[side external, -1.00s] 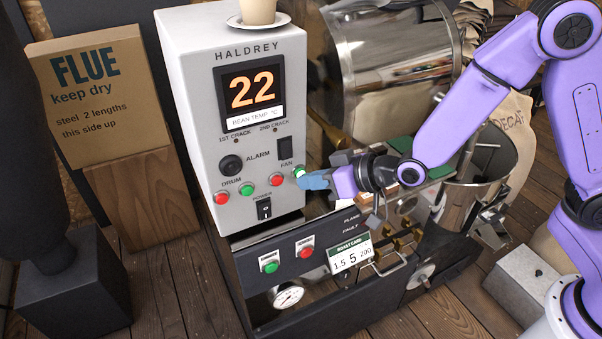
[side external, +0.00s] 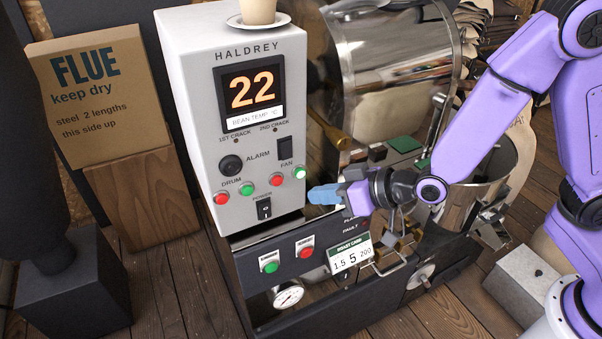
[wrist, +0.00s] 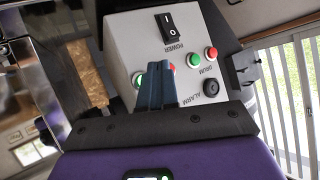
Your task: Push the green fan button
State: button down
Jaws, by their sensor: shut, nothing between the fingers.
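The green fan button (side external: 299,173) is on the front of the white control box (side external: 190,120), at the right end of the button row under the FAN label. A red fan button (side external: 276,180) is to its left. My gripper (side external: 312,196), with blue fingertips, is shut and empty, just below and to the right of the green fan button, with a small gap. In the wrist view my shut fingers (wrist: 157,75) point at the panel and partly cover the fan buttons. A bit of the green button (wrist: 137,79) shows beside them.
The drum buttons, green (side external: 247,188) and red (side external: 222,198), and the power switch (side external: 264,208) share the panel. A lower black panel has another green (side external: 269,264) and red button (side external: 306,252). A cup on a saucer (side external: 259,22) stands on the box.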

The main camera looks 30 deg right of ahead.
jog(key=shift+s, duration=0.95)
jog(key=s+d+r+n+g+h, duration=0.1)
jog(key=s+d+n+g, duration=0.1)
jog(key=s+d+g, duration=0.35)
jog(key=s+d+r+n+g+h, duration=0.1)
jog(key=s+d+n+g, duration=0.15)
jog(key=s, duration=0.55)
jog(key=s+d+r+n+h, duration=0.1)
jog(key=s+d+h, duration=0.1)
jog(key=s+d, duration=0.2)
jog(key=s+d+r+n+g+h, duration=0.1)
jog(key=s+d+r+n+h, duration=0.1)
jog(key=s+d, duration=0.3)
jog(key=d+h, duration=0.1)
jog(key=d, duration=0.3)
jog(key=shift+s+d+g, duration=0.2)
jog(key=shift+d+g, duration=0.1)
jog(key=shift+d, duration=0.05)
